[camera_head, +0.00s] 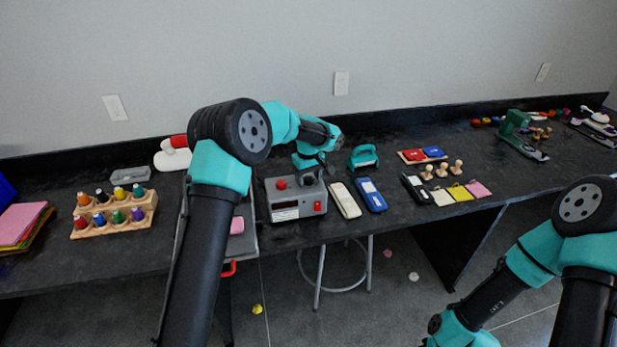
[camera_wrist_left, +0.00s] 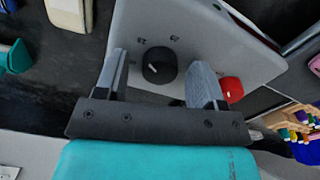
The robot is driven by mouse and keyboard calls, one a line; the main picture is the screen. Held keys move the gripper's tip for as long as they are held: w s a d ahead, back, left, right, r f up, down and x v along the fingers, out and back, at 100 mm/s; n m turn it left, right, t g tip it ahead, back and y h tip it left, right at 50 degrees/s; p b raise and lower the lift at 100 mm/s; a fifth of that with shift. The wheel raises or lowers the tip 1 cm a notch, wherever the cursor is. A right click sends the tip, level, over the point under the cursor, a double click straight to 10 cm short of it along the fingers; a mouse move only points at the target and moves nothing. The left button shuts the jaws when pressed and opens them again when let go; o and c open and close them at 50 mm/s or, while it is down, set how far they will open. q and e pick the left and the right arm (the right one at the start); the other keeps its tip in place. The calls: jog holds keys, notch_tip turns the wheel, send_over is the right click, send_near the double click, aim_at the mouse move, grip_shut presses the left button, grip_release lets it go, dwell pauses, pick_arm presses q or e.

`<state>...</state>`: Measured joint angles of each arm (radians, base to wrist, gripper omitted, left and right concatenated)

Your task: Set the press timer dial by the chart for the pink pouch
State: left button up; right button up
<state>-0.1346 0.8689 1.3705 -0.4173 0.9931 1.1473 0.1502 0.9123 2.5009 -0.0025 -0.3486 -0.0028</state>
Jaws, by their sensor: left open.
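Small printed marks ring the dial, too small to read. My left gripper (camera_head: 308,178) is above the box's top, open, with a finger on each side of the dial; contact is unclear. A pink pad (camera_head: 237,225), perhaps the pouch, lies on the metal plate beside the box. I cannot identify the chart. My right gripper is out of view.
A red button (camera_wrist_left: 232,90) sits close to one finger. A cream case (camera_head: 345,199) and a blue case (camera_head: 371,195) lie right of the box. A bottle rack (camera_head: 114,222) stands at left; stamps and coloured cards (camera_head: 460,192) lie at right.

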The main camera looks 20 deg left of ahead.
pick_arm(q)
jog(key=c, duration=0.9)
jog(key=shift+m, duration=0.4)
jog(key=m, duration=1.1)
dwell(0.4)
jog(key=o, duration=0.9)
